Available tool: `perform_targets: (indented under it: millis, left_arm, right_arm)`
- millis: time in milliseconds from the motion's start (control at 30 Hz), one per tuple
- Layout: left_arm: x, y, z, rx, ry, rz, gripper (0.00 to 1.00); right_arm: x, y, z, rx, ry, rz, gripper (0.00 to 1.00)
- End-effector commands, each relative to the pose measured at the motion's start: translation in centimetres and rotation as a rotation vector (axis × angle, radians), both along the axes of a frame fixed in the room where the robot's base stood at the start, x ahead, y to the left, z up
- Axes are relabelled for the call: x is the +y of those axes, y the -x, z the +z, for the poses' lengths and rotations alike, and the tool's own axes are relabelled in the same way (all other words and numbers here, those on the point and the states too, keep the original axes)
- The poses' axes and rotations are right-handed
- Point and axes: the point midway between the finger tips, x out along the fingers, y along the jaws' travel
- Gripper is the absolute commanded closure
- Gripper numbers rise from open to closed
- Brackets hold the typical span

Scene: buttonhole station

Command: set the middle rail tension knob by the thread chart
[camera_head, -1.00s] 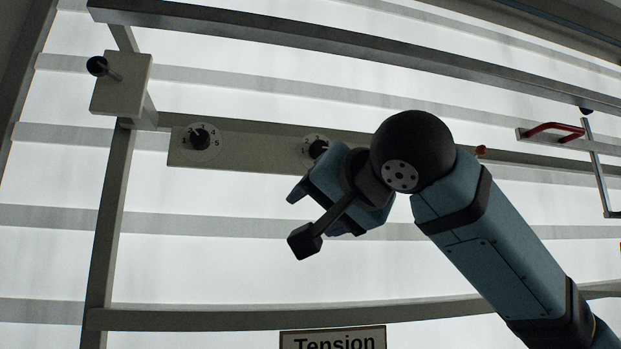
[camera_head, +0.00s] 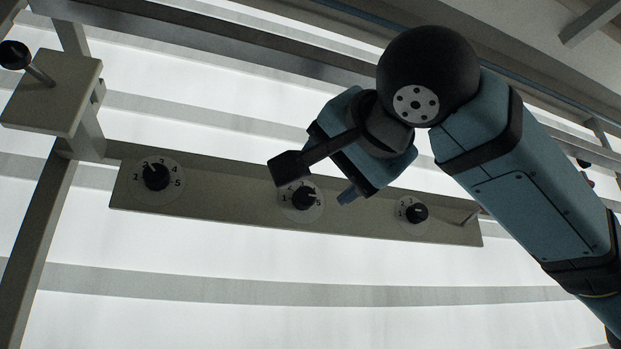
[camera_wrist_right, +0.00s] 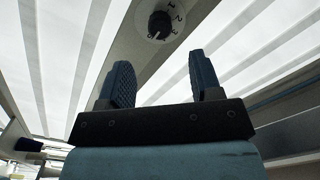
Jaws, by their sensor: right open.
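The rail (camera_head: 230,199) carries three black tension knobs on pale numbered dials. The middle knob's exact setting is hard to read. No thread chart shows now. My left gripper is out of view.
A beige block with a black-ball lever (camera_head: 52,92) stands at the upper left on the frame post (camera_head: 40,235). A thin metal pin (camera_head: 470,215) sticks out near the rail's right end. Below the rail is open space before the pale striped background.

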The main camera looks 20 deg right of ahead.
Motion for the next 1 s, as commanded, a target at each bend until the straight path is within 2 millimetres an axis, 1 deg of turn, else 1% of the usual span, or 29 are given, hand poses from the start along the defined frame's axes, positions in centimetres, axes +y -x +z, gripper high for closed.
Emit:
perform_targets:
  millis: [33, 100, 200, 300, 400, 500, 767, 800, 867, 900, 1000]
  left_arm:
    - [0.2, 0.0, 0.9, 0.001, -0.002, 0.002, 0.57]
    - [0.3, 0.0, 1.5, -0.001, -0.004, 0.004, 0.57]
    - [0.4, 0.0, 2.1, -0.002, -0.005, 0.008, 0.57]
    - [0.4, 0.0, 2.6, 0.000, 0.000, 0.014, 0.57]
    - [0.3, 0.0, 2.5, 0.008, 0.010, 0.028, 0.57]
    - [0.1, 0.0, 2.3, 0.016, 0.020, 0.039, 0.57]
    - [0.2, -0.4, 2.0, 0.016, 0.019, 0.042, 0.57]
    - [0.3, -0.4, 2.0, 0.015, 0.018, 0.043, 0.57]
    - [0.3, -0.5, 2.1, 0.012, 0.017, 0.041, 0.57]
    - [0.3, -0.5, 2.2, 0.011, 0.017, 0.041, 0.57]
    - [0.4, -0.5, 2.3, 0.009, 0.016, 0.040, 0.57]
  right_arm:
    - [0.0, -1.2, 0.5, 0.002, 0.000, -0.002, 0.41]
    - [0.0, -2.6, 0.5, 0.001, 0.000, -0.003, 0.41]
    - [0.2, -4.4, 0.4, 0.002, 0.000, -0.002, 0.41]
    - [0.3, -5.7, 0.3, 0.001, 0.001, -0.001, 0.41]
    - [0.4, -6.6, 0.2, 0.000, 0.001, -0.001, 0.41]
    - [0.4, -7.1, 0.1, -0.001, 0.000, 0.001, 0.41]
    - [0.4, -7.2, 0.0, -0.001, 0.000, 0.001, 0.41]
    - [0.4, -7.2, 0.0, -0.001, 0.000, 0.001, 0.46]
    - [0.4, -7.2, 0.0, -0.001, 0.000, 0.001, 0.60]
    - [0.4, -7.2, 0.0, -0.001, 0.000, 0.001, 0.69]
    - [0.4, -7.2, 0.0, -0.001, 0.000, 0.001, 0.91]
